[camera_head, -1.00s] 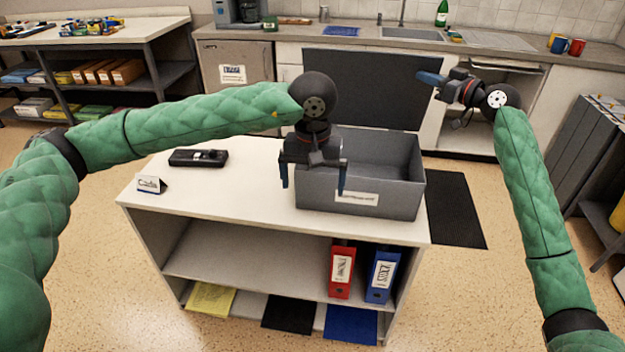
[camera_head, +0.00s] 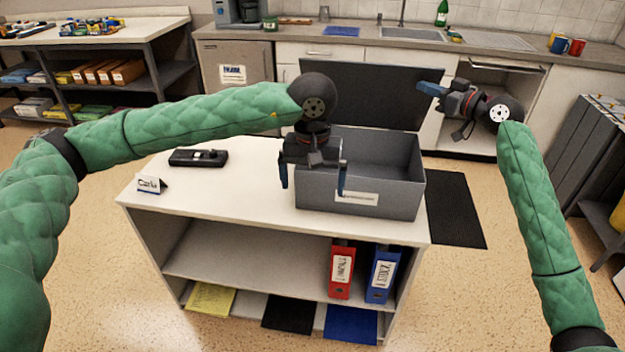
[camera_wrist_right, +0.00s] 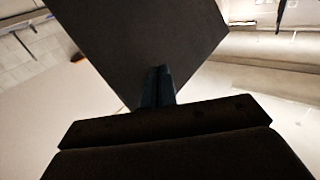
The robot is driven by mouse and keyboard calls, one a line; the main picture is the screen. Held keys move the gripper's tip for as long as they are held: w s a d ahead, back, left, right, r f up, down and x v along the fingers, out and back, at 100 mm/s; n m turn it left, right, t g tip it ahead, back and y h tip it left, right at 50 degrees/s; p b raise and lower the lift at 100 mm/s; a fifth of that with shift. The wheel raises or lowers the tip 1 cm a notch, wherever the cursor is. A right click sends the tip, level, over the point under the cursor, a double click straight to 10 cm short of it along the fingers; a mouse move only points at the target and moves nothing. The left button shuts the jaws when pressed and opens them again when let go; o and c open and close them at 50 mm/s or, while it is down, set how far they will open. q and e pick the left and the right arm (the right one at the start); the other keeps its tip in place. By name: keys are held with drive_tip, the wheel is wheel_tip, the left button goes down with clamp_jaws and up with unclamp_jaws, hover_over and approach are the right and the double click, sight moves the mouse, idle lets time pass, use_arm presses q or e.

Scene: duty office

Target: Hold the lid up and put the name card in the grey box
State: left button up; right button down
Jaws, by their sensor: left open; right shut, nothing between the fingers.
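The grey box (camera_head: 385,205) stands at the right end of the white-topped shelf unit. Its dark lid (camera_head: 375,95) is up at the back of the box. The name card (camera_head: 148,186), a small white tent card, stands at the left end of the top. My left gripper (camera_head: 313,188) is open and empty, pointing down in front of the box's left part and hiding some of it. My right gripper (camera_head: 420,87) is shut and empty beside the lid's right edge; whether it touches the lid I cannot tell. In the right wrist view its fingers (camera_wrist_right: 158,85) show against the lid (camera_wrist_right: 140,35).
A black device (camera_head: 198,158) lies on the top between the card and the box. A red binder (camera_head: 341,270) and a blue binder (camera_head: 382,275) stand on the shelf below. A sink counter (camera_head: 500,40) runs along the back. The middle of the top is clear.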

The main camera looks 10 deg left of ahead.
drive_tip(key=shift+s+f, duration=0.1)
drive_tip(key=shift+s, duration=0.1)
drive_tip(key=s+f, duration=0.2)
drive_tip(key=s, duration=0.1)
drive_tip(key=shift+s, duration=0.15)
idle(0.5)
drive_tip(key=s+f, duration=0.2)
drive_tip(key=s, duration=0.1)
drive_tip(key=shift+f, duration=0.15)
idle(0.6)
drive_tip(key=shift+s+f, duration=1.35)
drive_tip(key=shift+f, duration=0.15)
